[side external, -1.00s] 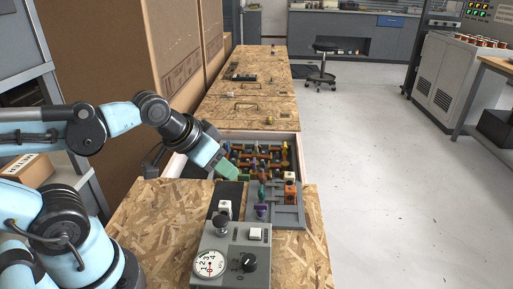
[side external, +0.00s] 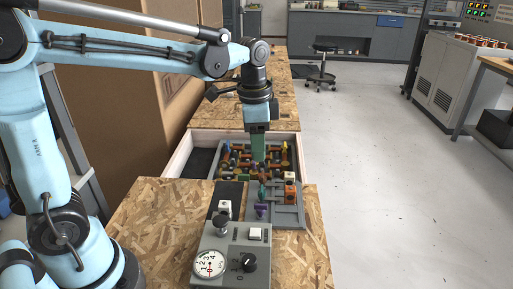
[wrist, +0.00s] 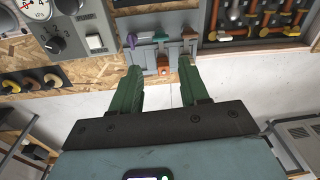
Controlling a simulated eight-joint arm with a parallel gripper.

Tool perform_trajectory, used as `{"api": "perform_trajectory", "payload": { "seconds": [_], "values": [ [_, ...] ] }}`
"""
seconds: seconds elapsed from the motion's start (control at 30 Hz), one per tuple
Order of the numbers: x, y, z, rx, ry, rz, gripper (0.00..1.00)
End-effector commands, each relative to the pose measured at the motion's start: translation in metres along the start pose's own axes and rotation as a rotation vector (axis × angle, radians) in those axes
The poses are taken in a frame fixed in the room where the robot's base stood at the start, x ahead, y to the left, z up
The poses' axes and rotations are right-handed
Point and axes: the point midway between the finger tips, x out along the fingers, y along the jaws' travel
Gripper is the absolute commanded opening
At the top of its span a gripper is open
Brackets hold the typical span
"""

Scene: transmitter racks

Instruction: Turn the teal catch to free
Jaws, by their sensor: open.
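The teal catch (side external: 262,192) stands on a grey panel (side external: 288,216) at the near edge of the open drawer, between a purple catch (side external: 262,211) and the drawer. It also shows small in the wrist view (wrist: 160,37), where its exact setting is too small to read. My gripper (side external: 258,155) points down, green fingers above the drawer's contents, behind the teal catch in the side view.
An orange block (side external: 290,190) stands right of the teal catch. A grey box (side external: 235,250) with a dial, knob and white button sits in front. The open drawer (side external: 178,157) holds several coloured handles and pipes.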

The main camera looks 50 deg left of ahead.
Motion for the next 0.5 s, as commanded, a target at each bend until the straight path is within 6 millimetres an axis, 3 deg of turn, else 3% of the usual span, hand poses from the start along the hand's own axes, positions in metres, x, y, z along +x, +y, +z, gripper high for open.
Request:
{"api": "perform_trajectory", "payload": {
  "seconds": [0.33, 0.5],
  "values": [
    [0.013, -0.007, -0.011, 0.094, -0.055, 0.048, 0.45],
    [0.032, -0.006, -0.009, 0.092, -0.054, 0.047, 0.45]
  ]
}}
